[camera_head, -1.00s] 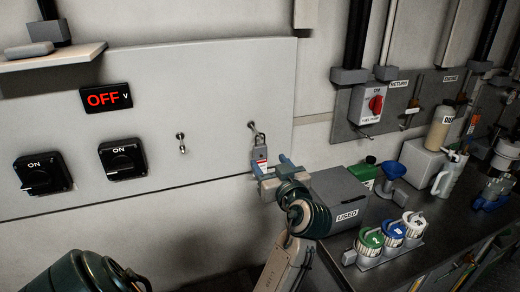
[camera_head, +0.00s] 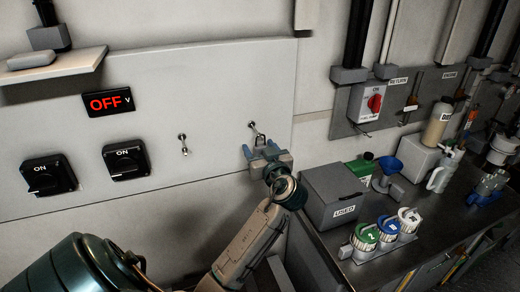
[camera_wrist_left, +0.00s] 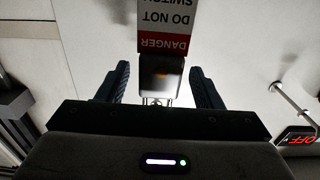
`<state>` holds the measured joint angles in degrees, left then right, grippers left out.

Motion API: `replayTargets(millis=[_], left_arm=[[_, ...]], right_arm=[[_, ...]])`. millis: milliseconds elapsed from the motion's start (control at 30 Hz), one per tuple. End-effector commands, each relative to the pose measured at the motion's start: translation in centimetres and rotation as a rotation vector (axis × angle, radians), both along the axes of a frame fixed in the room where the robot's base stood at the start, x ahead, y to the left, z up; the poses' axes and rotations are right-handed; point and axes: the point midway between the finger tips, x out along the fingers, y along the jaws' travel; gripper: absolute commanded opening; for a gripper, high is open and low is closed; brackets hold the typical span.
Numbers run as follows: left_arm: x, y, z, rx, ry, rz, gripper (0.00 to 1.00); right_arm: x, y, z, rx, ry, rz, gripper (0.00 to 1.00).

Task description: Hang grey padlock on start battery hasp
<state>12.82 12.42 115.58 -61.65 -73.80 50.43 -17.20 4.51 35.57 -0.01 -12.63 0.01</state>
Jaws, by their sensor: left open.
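The grey padlock (camera_head: 260,139) is at the right-hand hasp (camera_head: 253,126) on the pale wall panel. Its shackle appears to be through the hasp, but the contact is too small to be sure. My left gripper (camera_head: 260,150) is open, with its fingers on either side of the padlock and hiding much of its body. In the left wrist view, the padlock body (camera_wrist_left: 160,75) and its upside-down red-and-white danger tag (camera_wrist_left: 166,25) show between the parted fingers, with a gap on each side. My right gripper is out of view.
A second hasp (camera_head: 183,143) to the left is bare. Two black ON switches (camera_head: 125,160) and a red OFF display (camera_head: 108,101) are further left. A grey USED box (camera_head: 335,195) and a rack of coloured-lid jars (camera_head: 385,238) stand on the bench at right.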

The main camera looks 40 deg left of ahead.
Motion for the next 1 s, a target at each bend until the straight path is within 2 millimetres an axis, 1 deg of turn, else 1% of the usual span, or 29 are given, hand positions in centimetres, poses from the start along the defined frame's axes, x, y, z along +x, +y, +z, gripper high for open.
replayTargets(millis=[133,167,200,267,400,433,767,1000], left_arm=[[0.0,0.0,-0.1,0.0,0.0,0.0,0.6],[0.0,0.0,-0.1,0.0,0.0,0.0,0.58],[0.0,0.0,-0.1,0.0,0.0,0.0,0.5],[0.0,0.0,-0.1,0.0,0.0,0.0,0.38],[0.0,0.0,0.0,0.0,0.0,0.0,0.11],[0.0,0.0,0.0,0.0,0.0,0.0,0.07],[0.1,0.0,0.2,0.0,-0.001,-0.001,0.07],[0.9,-0.1,1.1,0.001,-0.003,-0.009,0.07]], right_arm=[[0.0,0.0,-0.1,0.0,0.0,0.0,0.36],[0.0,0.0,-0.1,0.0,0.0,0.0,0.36],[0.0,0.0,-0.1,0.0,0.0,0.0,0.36],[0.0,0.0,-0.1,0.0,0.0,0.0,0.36],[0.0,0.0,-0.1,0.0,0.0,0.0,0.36],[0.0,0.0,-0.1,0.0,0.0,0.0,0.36],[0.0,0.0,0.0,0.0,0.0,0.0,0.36],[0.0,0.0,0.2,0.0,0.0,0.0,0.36]])
